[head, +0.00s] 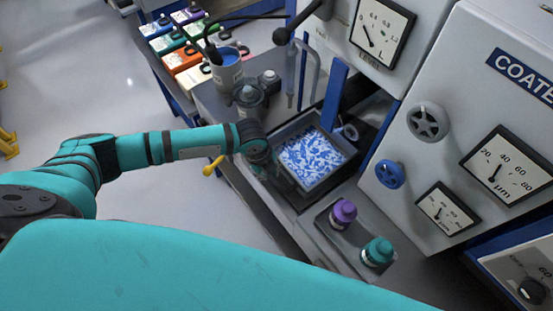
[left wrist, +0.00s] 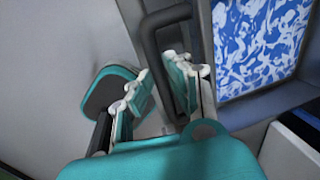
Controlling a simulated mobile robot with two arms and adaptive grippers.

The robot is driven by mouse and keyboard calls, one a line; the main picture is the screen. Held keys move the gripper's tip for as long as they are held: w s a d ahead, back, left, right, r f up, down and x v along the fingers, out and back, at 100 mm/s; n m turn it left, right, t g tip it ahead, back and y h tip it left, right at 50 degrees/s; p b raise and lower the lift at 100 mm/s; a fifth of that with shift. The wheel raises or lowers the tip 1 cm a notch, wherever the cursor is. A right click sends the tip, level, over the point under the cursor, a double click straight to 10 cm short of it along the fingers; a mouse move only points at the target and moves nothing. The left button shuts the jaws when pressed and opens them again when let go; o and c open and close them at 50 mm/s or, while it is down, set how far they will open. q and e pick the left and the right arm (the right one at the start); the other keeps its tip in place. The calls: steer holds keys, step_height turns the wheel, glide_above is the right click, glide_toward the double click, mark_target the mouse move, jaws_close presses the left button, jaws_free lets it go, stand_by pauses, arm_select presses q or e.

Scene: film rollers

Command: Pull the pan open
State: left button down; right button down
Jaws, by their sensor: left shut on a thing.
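The pan (head: 343,172) is a dark square tray of blue and white swirled liquid, set low in the grey machine in the head view. Its wall also shows at the right of the left wrist view (left wrist: 203,45). A dark bar handle (left wrist: 151,48) stands on the pan's near side. My left gripper (head: 272,166) is at that side of the pan. In the left wrist view its fingers (left wrist: 160,92) are on either side of the handle and shut on it. The fingertips are hard to make out in the head view. My right gripper is not in view.
Purple (head: 343,213) and teal (head: 377,251) bottles stand on a small tray right of the pan. A blue handwheel (head: 390,174) and gauges are on the machine front. Open floor (head: 105,85) lies to the left.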

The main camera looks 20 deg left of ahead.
arm_select(q)
steer(key=shift+s+a, duration=0.35)
steer(key=shift+s, duration=0.1)
steer(key=shift+s+a, duration=0.1)
steer(key=shift+s, duration=0.05)
steer(key=c, duration=1.5)
jaws_free()
steer(key=shift+o, duration=1.1)
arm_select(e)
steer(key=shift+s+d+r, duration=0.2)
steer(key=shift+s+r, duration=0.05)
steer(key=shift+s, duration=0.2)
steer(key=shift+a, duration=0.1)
arm_select(q)
steer(key=shift+r, duration=0.3)
step_height(320, 180, up, 11)
steer(key=s+a, duration=0.1)
steer(key=s, duration=0.1)
steer(key=shift+r, duration=0.15)
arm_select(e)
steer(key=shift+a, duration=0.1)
